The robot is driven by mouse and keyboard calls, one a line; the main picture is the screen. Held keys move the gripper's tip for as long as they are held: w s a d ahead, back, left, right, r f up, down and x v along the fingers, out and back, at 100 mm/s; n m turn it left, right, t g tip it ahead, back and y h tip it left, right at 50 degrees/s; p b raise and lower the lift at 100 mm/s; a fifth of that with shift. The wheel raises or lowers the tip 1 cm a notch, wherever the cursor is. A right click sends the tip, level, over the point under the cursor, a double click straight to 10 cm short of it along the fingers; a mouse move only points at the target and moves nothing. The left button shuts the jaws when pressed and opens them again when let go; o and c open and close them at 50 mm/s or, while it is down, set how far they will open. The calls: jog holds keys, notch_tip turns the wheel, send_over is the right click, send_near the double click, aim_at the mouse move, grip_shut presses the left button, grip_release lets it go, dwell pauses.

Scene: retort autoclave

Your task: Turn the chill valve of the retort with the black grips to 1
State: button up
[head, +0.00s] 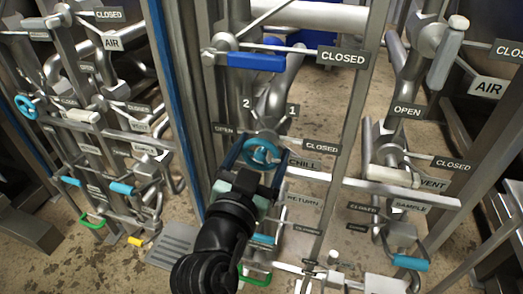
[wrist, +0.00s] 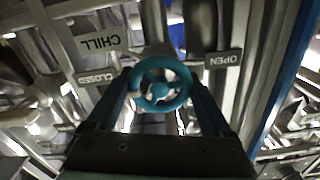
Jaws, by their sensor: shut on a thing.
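A teal handwheel (head: 250,151) sits in the middle of the head view, beside the CHILL sign (head: 305,164). Plates marked 2 (head: 246,103) and 1 (head: 292,110) stand just above it, left and right. My gripper (head: 260,158) reaches up from below and is shut on the wheel, one finger on each side of its rim. The wrist view shows the wheel (wrist: 160,107) between the two fingers, with the CHILL sign (wrist: 100,42) upside down at upper left. I cannot make out a pointer setting or any black grip on this retort.
A long blue lever (head: 256,62) with a CLOSED sign (head: 343,57) crosses above the wheel. A RETURN sign (head: 303,198) and a green handle (head: 254,278) lie below. Steel posts and pipes crowd both sides. Another wheel (head: 26,107) is far left.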

jog(key=n+p, duration=0.3)
jog(key=n, duration=0.2)
jog(key=shift+n+p, duration=0.3)
jog(key=shift+p, duration=0.05)
jog(key=n+p, duration=0.3)
jog(key=n, duration=0.2)
jog(key=shift+n, duration=0.4)
jog(key=shift+f, duration=0.1)
jog(key=o, duration=1.1)
jog(key=shift+o, duration=0.2)
jog(key=v, duration=1.3)
jog(key=shift+p, duration=0.35)
